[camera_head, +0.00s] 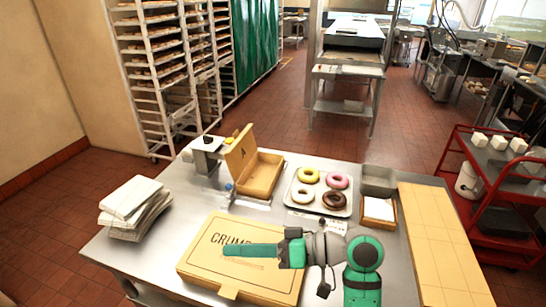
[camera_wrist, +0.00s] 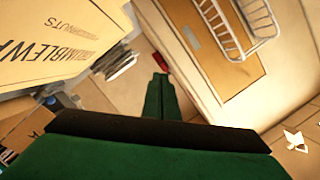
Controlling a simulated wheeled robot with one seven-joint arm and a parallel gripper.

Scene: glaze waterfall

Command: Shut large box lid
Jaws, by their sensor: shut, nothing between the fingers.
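The large tan box, with its lid (camera_head: 215,262) printed "CRUMB…", lies at the front middle of the table in the head view. The lid looks flat and down over the base, with a small tab at its front edge; I cannot tell whether a slight gap is left. My gripper (camera_head: 226,250) points left above the lid and hides part of the print. Its green fingers (camera_wrist: 160,82) are together and empty in the wrist view. The printed lid (camera_wrist: 60,45) fills the upper left there. I cannot tell whether the fingers touch it.
A smaller box (camera_head: 262,176) stands open behind. A tray (camera_head: 319,208) holds several donuts. A grey bin (camera_head: 378,180) and a wooden board (camera_head: 445,240) are to the right. Stacked folded cartons (camera_head: 133,205) lie at the left edge. A red cart (camera_head: 495,195) stands right.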

